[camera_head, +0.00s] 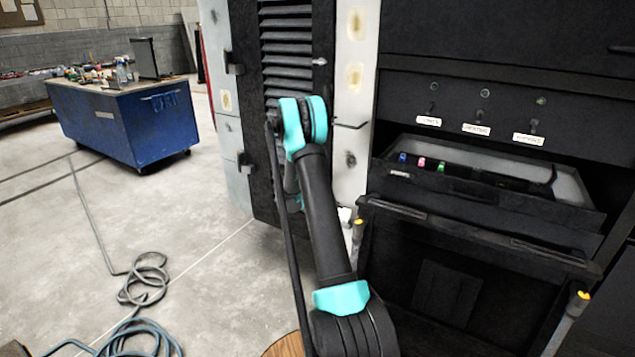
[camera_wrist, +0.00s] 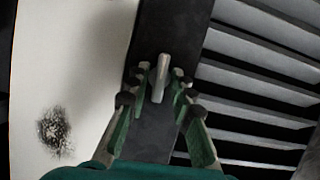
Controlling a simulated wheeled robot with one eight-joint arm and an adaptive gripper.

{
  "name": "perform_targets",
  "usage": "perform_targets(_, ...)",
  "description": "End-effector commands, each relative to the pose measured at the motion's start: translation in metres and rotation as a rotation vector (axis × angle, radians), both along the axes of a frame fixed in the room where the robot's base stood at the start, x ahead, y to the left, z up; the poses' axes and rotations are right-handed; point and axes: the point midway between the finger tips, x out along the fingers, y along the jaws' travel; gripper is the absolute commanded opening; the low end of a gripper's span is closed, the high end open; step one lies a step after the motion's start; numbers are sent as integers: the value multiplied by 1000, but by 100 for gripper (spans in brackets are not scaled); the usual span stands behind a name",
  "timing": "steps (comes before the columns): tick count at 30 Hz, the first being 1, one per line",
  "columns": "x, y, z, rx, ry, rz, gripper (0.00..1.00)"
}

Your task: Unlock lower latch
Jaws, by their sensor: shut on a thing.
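A pale, upright latch handle (camera_wrist: 162,68) stands out from a dark strip of the door in the wrist view. My gripper (camera_wrist: 161,78) has one finger on each side of it and is shut on it. In the head view, a louvered dark door (camera_head: 287,50) stands behind my arm. Another small latch (camera_head: 320,62) shows at the door's right edge, higher up. My gripper and the latch it holds are hidden behind my arm in the head view.
A white panel with a dark spot (camera_wrist: 55,130) lies left of the strip. An open black drawer (camera_head: 480,205) juts out at right, above a black front with yellow-tipped handles. A blue workbench (camera_head: 125,125) stands at far left. Hoses (camera_head: 145,280) lie on otherwise open floor.

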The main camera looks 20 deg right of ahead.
Motion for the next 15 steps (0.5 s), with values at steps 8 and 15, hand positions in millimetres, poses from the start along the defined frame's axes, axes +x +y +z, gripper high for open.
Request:
perform_targets(8, 0, 0, 0, 36, -46, 1, 0)
perform_targets(15, 0, 0, 0, 39, -51, 1, 0)
